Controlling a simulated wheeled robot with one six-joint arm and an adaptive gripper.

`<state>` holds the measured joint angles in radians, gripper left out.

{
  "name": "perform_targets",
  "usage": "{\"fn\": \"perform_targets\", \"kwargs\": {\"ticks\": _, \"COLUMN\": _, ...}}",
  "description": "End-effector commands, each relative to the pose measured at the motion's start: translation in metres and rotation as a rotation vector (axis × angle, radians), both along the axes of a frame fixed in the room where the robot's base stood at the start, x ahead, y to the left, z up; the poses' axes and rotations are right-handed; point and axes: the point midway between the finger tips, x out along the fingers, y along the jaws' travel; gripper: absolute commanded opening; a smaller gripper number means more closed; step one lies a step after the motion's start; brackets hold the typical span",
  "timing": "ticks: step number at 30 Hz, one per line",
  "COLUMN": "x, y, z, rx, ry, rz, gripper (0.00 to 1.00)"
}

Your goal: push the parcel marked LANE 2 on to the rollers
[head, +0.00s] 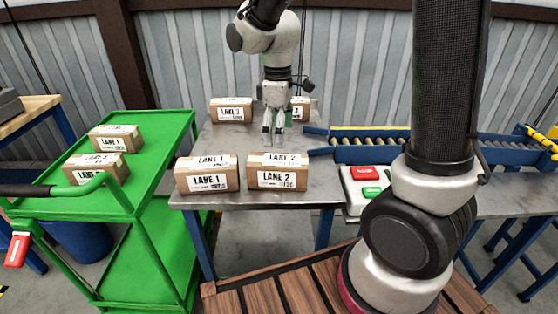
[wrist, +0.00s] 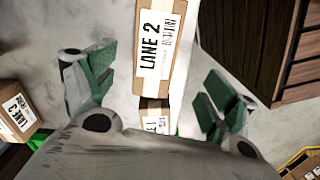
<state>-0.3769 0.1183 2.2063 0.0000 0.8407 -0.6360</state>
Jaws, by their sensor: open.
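The parcel marked LANE 2 (head: 278,171) is a brown carton with white labels, standing at the front of the grey table, right of a LANE 1 parcel (head: 206,174). My gripper (head: 273,140) points down over the table, behind the LANE 2 parcel and apart from it in the head view. Its fingers are spread and hold nothing. In the wrist view the LANE 2 parcel (wrist: 155,40) shows between and beyond the open fingers of my gripper (wrist: 157,92). Blue-framed rollers (head: 365,150) lie to the right of the table.
A LANE 3 parcel (head: 231,110) stands at the table's back left. Another parcel (head: 299,108) is partly hidden behind my gripper. A green cart (head: 150,160) at left carries more parcels. A control box (head: 366,187) with red and green buttons sits right of the LANE 2 parcel.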

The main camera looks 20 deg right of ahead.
Motion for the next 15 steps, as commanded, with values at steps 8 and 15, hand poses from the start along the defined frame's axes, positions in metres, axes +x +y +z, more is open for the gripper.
{"fn": "perform_targets", "kwargs": {"ticks": 8, "x": 0.006, "y": 0.002, "z": 0.002, "rx": 0.010, "ry": -0.021, "rz": 0.130, "gripper": 0.86}}
{"fn": "perform_targets", "kwargs": {"ticks": 15, "x": 0.006, "y": 0.002, "z": -0.011, "rx": 0.010, "ry": -0.018, "rz": 0.152, "gripper": 0.86}}
